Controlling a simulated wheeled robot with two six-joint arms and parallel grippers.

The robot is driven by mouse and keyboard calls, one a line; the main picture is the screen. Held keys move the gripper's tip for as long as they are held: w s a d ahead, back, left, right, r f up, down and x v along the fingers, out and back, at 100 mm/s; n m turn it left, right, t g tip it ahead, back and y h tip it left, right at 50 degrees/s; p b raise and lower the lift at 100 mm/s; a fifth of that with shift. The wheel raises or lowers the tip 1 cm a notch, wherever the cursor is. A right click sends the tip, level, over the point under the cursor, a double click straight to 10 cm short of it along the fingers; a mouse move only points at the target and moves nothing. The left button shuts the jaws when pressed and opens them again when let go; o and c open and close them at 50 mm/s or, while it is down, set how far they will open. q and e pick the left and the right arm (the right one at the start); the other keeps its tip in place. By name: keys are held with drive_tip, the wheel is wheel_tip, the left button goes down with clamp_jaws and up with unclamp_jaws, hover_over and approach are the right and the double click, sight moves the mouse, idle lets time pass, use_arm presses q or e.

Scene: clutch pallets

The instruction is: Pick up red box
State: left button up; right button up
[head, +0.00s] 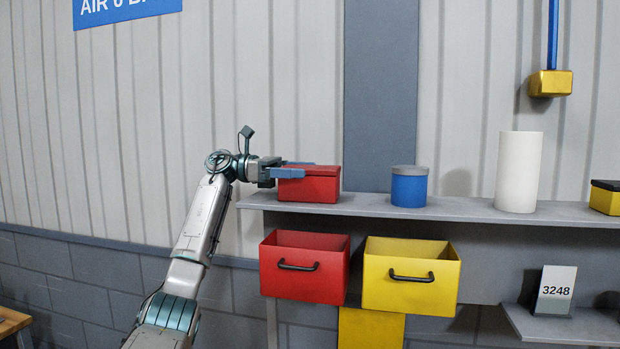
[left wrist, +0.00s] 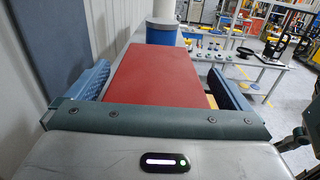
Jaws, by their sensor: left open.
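The red box (head: 318,186) is a small lidded box at the left end of the grey shelf. My left gripper (head: 295,170) is at the box's left end, with one finger in front of it and one behind. In the left wrist view, the red box (left wrist: 160,78) lies between the two blue fingers of my left gripper (left wrist: 165,88). A gap shows beside the right finger; contact on the left side cannot be told. The jaws are open.
A blue can (head: 408,188) and a white cylinder (head: 518,172) stand on the grey shelf (head: 460,208) to the right. A yellow box (head: 605,202) is farther right. Red (head: 300,280) and yellow (head: 395,290) open bins hang below. The wall is close behind.

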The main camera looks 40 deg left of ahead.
use_arm(q)
drive_tip(key=shift+w+f, duration=0.1)
drive_tip(key=shift+w, duration=0.05)
drive_tip(key=shift+a, duration=0.1)
drive_tip(key=c, duration=1.2)
